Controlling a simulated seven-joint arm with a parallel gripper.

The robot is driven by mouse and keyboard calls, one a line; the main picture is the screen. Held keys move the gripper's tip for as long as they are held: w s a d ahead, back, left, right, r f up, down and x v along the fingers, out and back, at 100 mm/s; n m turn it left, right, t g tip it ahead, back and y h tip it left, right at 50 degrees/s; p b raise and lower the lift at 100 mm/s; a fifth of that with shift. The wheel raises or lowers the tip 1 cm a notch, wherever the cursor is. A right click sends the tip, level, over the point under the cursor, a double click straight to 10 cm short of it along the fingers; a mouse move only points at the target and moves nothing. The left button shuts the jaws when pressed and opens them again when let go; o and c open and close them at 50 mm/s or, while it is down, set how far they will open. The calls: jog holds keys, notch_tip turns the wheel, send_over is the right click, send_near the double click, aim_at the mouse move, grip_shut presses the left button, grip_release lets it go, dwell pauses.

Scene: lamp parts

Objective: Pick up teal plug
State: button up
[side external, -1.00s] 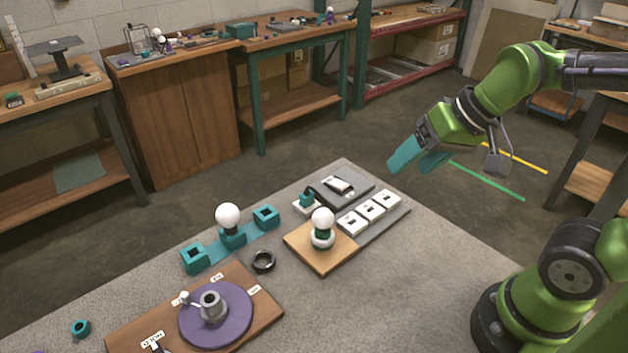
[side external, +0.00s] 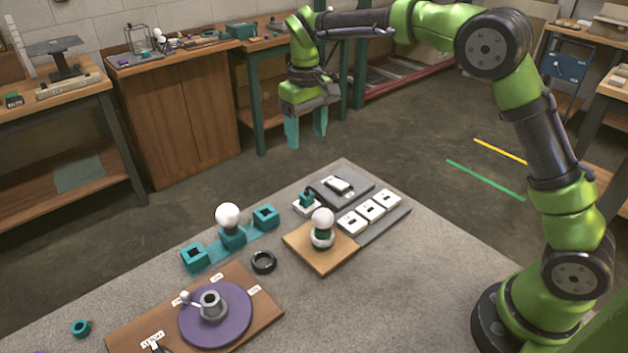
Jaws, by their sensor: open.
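The teal plug (side external: 307,197) is a small block seated on a white base (side external: 305,208) near the back edge of the grey table. A dark cord seems to run from it toward the grey plate at its right. My gripper (side external: 306,138) has two teal fingers pointing down, spread apart with nothing between them. In the picture it is above the plug, clear of it. How far it stands from the plug in depth is hard to tell.
A grey plate with a white switch (side external: 338,185) and a row of white blocks (side external: 370,209) lie right of the plug. A bulb (side external: 322,218) stands on a wooden board in front. Teal holders (side external: 266,217) and another bulb (side external: 228,215) stand to the left.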

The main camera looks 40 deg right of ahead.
aim_at(307, 190)
notch_tip(307, 190, down, 16)
jog(key=shift+a+f, duration=0.15)
jog(key=shift+f, duration=0.1)
jog(key=c, duration=1.1)
jog(key=shift+r, duration=0.1)
